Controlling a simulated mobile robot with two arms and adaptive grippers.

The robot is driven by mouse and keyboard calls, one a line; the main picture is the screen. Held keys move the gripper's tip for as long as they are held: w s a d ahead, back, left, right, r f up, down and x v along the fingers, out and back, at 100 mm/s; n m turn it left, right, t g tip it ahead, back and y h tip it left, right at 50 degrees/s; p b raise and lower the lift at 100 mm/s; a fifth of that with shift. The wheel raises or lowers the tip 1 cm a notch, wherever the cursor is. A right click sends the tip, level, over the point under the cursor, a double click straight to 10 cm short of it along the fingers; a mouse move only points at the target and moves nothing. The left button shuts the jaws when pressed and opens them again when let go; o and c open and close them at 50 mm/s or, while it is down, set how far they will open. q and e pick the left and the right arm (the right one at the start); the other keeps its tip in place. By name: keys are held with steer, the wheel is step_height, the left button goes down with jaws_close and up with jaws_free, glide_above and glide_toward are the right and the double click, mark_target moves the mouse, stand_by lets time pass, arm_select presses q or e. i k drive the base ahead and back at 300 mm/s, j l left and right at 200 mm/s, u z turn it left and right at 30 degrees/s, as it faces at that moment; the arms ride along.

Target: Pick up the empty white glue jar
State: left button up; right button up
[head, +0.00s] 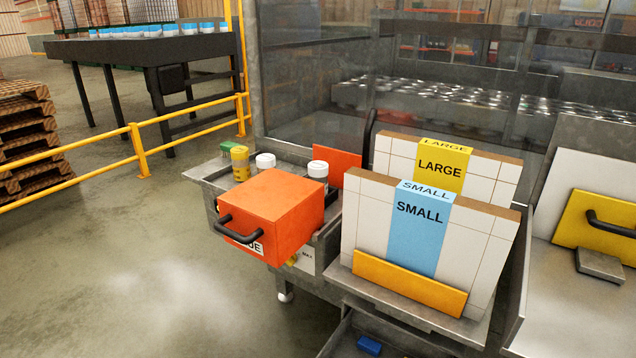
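Two containers with white tops stand on the metal side shelf behind the orange box: one white jar (265,161) near the middle and another, taller white-capped one (318,172) to its right. The orange box partly hides both. I cannot tell from this view which one is the glue jar or whether either is empty. A yellow container (240,163) stands to their left. Neither of my grippers is in view.
The orange box (270,214) has a black handle and a partly hidden label ending in "UE". LARGE (443,165) and SMALL (420,225) panel stacks stand to the right. A yellow railing (137,150) runs at the left. The floor in front of the shelf is clear.

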mark_target(318, 170)
steer(key=i+j+u, duration=0.45)
steer(key=j, duration=0.15)
steer(key=i+j+u, duration=0.7)
steer(key=i, duration=0.2)
steer(key=i+j+u, duration=0.1)
steer(key=i+u, duration=0.2)
steer(key=i, duration=0.2)
steer(key=i+z, duration=0.45)
steer(key=i+j+z, duration=0.2)
steer(key=i+z, duration=0.25)
steer(key=i, duration=0.05)
